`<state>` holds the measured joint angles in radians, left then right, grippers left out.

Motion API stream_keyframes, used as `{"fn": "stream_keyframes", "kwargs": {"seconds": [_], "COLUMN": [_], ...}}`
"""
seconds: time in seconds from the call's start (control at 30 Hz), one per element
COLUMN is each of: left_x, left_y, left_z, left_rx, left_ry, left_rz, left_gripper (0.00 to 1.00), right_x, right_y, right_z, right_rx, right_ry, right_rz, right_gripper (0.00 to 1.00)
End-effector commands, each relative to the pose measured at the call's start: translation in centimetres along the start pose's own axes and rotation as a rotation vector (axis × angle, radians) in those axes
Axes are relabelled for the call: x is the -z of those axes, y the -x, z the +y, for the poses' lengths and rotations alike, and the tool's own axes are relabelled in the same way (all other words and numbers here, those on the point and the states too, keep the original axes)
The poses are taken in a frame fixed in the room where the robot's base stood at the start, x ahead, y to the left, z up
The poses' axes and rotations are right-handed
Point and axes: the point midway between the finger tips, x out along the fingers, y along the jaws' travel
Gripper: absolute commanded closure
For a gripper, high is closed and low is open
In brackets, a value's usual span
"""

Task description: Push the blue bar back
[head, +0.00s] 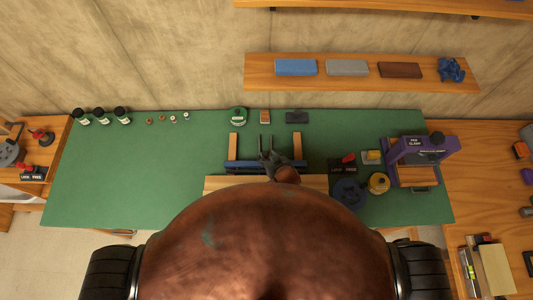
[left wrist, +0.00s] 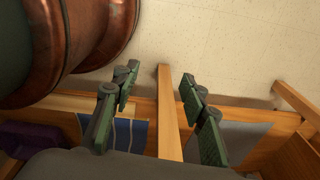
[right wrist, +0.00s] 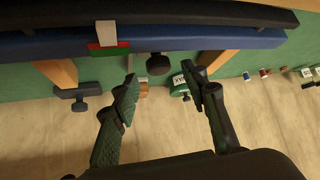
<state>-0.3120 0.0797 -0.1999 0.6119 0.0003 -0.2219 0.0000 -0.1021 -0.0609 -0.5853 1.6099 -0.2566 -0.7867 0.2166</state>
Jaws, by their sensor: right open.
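The blue bar (head: 240,166) lies crosswise on the green worktop, by the near ends of two wooden rails (head: 233,143). In the right wrist view the bar (right wrist: 215,42) spans the top, with a dark strip along it and a white, red and green marker (right wrist: 109,38). My right gripper (head: 266,142) is open above the bar's middle, its fingers reaching past the far side. In the right wrist view a dark knob (right wrist: 158,65) shows between the fingertips; contact cannot be told. My left gripper (left wrist: 157,80) is open and empty, outside the head view.
A black LOCK/FREE plate with a red lever (head: 348,159), a yellow roll (head: 379,183) and a purple clamp (head: 420,150) stand right of the bar. The worktop's left part (head: 150,165) is mostly clear.

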Motion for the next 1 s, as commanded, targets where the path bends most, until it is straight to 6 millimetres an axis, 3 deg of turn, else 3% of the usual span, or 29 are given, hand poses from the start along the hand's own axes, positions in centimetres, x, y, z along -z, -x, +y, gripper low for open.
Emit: {"fn": "stream_keyframes", "kwargs": {"seconds": [0.2, 0.4, 0.57, 1.0], "left_x": [0.1, 2.7, 3.0, 1.2], "left_y": [0.0, 0.0, 0.0, 0.0], "left_z": [0.0, -0.2, -0.2, -0.1], "left_rx": [0.000, 0.002, 0.002, 0.001], "left_ry": [0.000, -0.005, -0.006, -0.003], "left_rz": [0.001, 0.034, 0.039, 0.015], "left_gripper": [0.60, 0.60, 0.60, 0.60], "right_x": [0.1, 0.0, -0.1, -0.1], "right_y": [-2.3, -2.8, -2.8, -2.7], "right_z": [0.1, 0.1, 0.2, 0.2], "right_rx": [-0.001, -0.002, -0.002, -0.003], "right_ry": [-0.001, -0.003, -0.003, -0.004], "right_rz": [0.000, 0.000, 0.000, 0.000], "right_gripper": [0.59, 0.59, 0.59, 0.89]}}
